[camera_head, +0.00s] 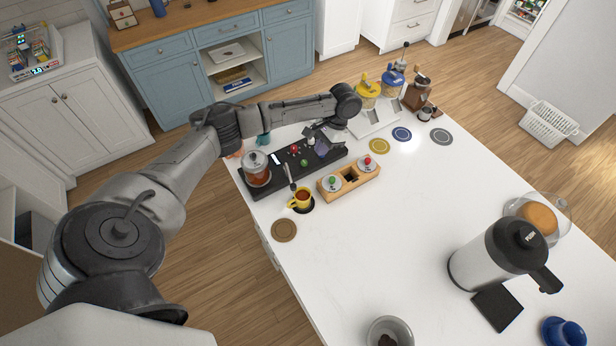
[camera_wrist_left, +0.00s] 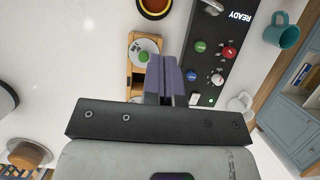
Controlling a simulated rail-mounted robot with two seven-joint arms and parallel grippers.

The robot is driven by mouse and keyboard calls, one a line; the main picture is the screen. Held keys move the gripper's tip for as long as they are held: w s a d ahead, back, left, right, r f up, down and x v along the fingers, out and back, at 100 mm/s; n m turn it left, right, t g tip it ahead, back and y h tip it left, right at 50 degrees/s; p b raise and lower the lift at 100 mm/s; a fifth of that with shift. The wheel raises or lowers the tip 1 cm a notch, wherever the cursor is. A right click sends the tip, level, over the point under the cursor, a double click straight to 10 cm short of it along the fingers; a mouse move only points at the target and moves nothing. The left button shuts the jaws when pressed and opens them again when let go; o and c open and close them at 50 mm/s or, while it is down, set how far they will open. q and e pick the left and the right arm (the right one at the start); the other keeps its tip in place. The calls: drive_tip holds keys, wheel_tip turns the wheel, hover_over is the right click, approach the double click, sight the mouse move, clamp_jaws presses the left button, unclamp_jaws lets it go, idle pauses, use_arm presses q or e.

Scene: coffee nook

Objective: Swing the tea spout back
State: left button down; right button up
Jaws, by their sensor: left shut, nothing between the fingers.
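The black tea machine (camera_head: 262,182) lies along the table's left edge, with a glass jar of reddish tea (camera_head: 257,170) at its near end. A thin grey spout (camera_head: 289,174) seems to reach from it toward the yellow cup (camera_head: 301,200), which holds dark tea. In the left wrist view, a grey metal piece (camera_wrist_left: 212,6), perhaps the spout, shows beside the READY display. My left gripper (camera_head: 322,148) is over the machine's far end. Its purple fingers are shut and empty, and also show in the left wrist view (camera_wrist_left: 165,78). My right gripper is out of view.
Green (camera_wrist_left: 200,47) and red (camera_wrist_left: 229,52) knobs stand on the machine near my fingers. A wooden box (camera_head: 362,186) with lidded pots stands beside it. A teal mug (camera_wrist_left: 282,32) and a white mug (camera_wrist_left: 240,103) are nearby. The table's middle is clear.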

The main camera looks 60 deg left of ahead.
use_arm(q)
drive_tip(key=f, duration=0.1)
drive_tip(key=p, duration=0.3)
approach(290, 177)
drive_tip(key=d+f, duration=0.5)
drive_tip(key=shift+s+a+p, duration=0.1)
drive_tip(key=shift+s+p, duration=0.45)
drive_tip(key=shift+s, duration=0.35)
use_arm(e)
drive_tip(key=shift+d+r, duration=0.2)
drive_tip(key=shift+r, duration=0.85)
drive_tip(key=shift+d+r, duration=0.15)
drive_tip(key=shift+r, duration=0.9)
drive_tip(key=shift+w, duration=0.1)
